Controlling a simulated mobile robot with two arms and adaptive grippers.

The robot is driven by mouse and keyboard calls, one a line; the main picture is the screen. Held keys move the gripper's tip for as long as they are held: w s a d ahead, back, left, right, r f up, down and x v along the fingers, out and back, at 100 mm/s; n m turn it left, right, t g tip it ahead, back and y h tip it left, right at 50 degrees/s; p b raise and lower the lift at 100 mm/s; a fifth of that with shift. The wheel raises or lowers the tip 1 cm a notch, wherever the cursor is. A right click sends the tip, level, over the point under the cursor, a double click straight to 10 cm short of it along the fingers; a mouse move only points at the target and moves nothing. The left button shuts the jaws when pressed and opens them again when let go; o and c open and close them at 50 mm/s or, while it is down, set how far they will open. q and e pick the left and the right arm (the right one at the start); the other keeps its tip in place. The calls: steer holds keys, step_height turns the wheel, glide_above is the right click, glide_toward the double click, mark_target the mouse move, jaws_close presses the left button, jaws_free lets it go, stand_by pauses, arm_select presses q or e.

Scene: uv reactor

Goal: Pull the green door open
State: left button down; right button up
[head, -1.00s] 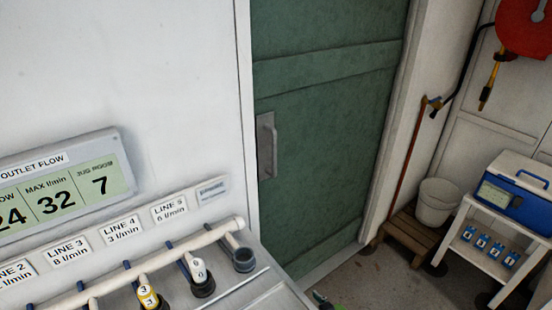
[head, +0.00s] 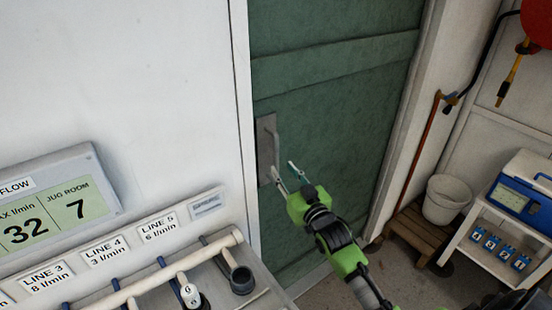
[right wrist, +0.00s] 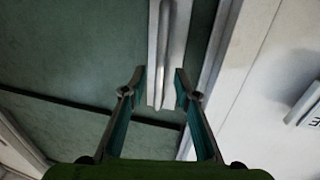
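The green door (head: 345,120) is shut in its white frame. Its grey vertical pull handle (head: 270,147) is on a metal plate at the door's left side. My right gripper (head: 285,172) is open at the lower part of the handle. In the right wrist view, the handle (right wrist: 160,50) comes down between the two spread fingertips (right wrist: 160,88), with gaps visible on both sides. I cannot tell whether a finger touches it. My left gripper is not in view.
A panel with labelled lines, pipes and a flow display (head: 65,205) stands at the lower left. A white bucket (head: 447,198) on a wooden pallet (head: 413,232) and a small table with a blue-and-white box (head: 522,188) are right of the door.

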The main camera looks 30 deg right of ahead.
mark_target(277, 163)
steer(key=w, duration=0.6)
steer(key=shift+d+p, duration=0.15)
steer(key=shift+p, duration=0.25)
jaws_close()
